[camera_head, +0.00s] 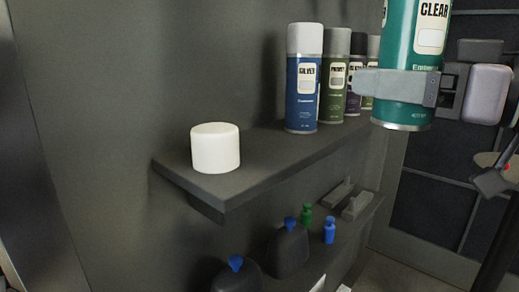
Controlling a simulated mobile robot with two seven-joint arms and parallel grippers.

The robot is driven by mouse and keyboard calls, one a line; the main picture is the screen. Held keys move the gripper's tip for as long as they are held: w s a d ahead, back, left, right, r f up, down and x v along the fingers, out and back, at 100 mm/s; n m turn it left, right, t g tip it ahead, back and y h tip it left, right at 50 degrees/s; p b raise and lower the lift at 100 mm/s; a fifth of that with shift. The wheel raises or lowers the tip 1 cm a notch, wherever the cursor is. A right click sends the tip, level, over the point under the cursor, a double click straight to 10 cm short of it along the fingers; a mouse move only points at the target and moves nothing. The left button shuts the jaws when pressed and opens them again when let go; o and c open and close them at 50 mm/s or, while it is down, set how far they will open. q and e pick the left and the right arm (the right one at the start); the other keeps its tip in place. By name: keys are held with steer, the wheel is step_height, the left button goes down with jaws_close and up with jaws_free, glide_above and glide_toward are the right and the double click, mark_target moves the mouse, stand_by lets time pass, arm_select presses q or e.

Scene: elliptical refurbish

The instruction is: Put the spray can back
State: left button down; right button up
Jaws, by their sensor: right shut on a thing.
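A teal spray can (408,80) labelled "CLEAR" is held upright in my right gripper (405,84), whose finger lies across its front. The can hangs in front of and to the right of the upper shelf (262,160), apart from it, and its top is cut off by the picture's edge. On that shelf stand a blue "SILVER" can (304,85) and a green "PRIMER" can (334,90). More cans stand behind them, partly hidden by my gripper. My left gripper is not in view.
A white round cap (215,147) stands near the shelf's left end. The shelf is bare between it and the blue can. A lower shelf holds dark containers (289,248) with blue caps, small green and blue bottles, and grey blocks (357,205).

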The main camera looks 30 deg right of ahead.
steer(key=shift+w+a+r, duration=0.1)
steer(key=shift+w+a, duration=0.1)
steer(key=shift+w, duration=0.05)
steer(key=p+x, duration=0.5)
steer(key=x, duration=0.1)
steer(key=f+p+x, duration=0.1)
steer(key=p+x, duration=0.5)
steer(key=f+p+x, duration=0.1)
steer(key=p+x, duration=0.5)
steer(key=shift+w+a+f, duration=0.15)
steer(key=shift+w+a, duration=0.05)
steer(key=shift+w, duration=0.15)
step_height(320, 180, down, 4)
steer(key=shift+f+b, duration=0.2)
steer(key=shift+b, duration=0.2)
steer(key=shift+w+f, duration=0.1)
steer(key=shift+w, duration=0.05)
